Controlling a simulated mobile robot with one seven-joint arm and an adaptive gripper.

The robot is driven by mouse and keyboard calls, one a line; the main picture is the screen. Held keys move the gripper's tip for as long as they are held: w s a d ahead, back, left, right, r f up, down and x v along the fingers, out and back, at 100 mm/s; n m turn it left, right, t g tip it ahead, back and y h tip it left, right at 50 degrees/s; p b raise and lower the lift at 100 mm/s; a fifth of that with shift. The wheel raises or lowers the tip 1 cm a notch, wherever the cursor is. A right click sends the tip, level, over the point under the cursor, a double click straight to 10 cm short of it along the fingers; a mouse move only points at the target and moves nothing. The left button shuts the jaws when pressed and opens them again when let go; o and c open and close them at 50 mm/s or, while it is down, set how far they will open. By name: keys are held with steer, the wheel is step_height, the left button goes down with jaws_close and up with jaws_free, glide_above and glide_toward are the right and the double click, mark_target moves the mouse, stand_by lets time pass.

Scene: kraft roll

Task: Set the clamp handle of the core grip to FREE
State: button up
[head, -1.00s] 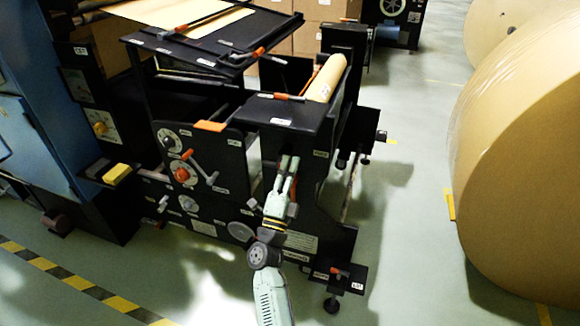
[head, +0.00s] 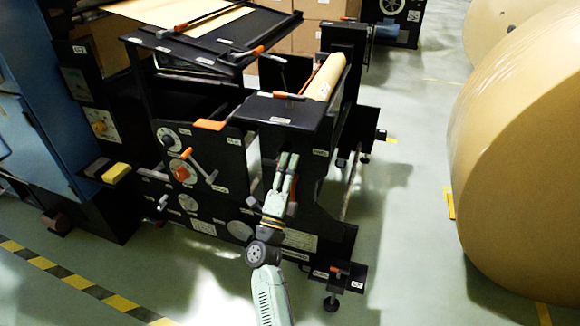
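The unwind machine (head: 300,120) is black, with several orange-tipped handles and labels too small to read, so I cannot tell for sure which handle belongs to the core grip. One orange-tipped handle (head: 289,96) lies across the top of the black end housing, beside the end of the kraft roll (head: 327,78). My gripper (head: 288,156) points up in front of the housing's side, below that handle and apart from it. Its two fingers look close together, with nothing visible between them. A small orange-red part (head: 293,209) shows partly hidden behind my gripper.
A crank with an orange knob (head: 188,153) and dials sit on the machine's front panel. A small bracket with an orange handle (head: 342,268) juts out low at the right. A big kraft roll (head: 520,180) stands at the right; bare floor (head: 410,230) lies between.

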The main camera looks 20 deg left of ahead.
steer(key=shift+s+f, duration=0.1)
steer(key=v, duration=1.1)
steer(key=shift+s+f, duration=0.15)
steer(key=shift+s, duration=0.2)
